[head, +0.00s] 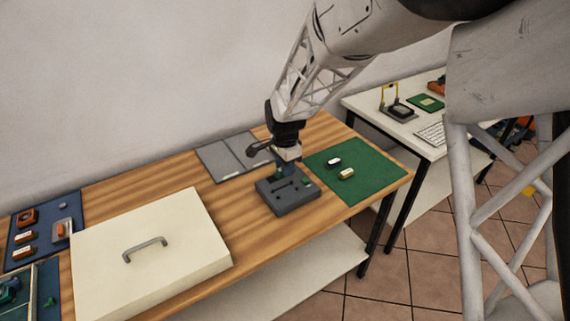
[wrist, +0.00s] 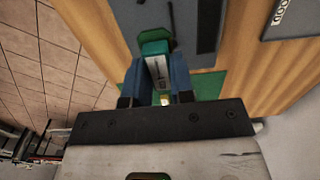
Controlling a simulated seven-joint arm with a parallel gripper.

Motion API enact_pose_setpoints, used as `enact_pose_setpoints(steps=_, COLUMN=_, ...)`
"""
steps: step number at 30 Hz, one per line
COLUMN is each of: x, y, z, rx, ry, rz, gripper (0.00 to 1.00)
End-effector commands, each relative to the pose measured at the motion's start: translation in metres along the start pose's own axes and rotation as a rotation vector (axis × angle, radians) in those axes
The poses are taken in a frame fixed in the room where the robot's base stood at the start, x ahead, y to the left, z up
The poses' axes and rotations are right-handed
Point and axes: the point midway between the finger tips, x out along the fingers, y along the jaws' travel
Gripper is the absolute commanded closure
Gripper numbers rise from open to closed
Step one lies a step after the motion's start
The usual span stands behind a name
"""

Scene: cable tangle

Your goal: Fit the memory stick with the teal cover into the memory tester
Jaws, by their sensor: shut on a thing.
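The memory tester (head: 288,200) is a dark grey box with slots on its top, on the wooden table. My gripper (head: 281,173) is over its back left part. In the wrist view my gripper (wrist: 157,72) has its two blue fingers shut on the memory stick (wrist: 158,70), a pale labelled body with a teal cover (wrist: 154,47) at its far end. The tester's grey top (wrist: 190,18) and a dark slot lie beyond the cover. I cannot tell whether the stick touches the tester.
A green mat (head: 375,170) right of the tester holds a dark-and-white stick (head: 334,162) and a yellowish stick (head: 346,174). Grey panels (head: 222,160) lie behind. A cream lidded box (head: 185,225) stands at left, near a blue tray (head: 70,210). A white table (head: 395,135) is at right.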

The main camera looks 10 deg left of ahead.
Motion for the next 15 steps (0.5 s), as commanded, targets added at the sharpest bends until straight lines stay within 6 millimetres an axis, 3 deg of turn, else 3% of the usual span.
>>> enact_pose_setpoints(steps=15, x=0.036, y=0.001, z=0.0, rx=0.0, ry=-0.001, rz=0.003, gripper=1.0)
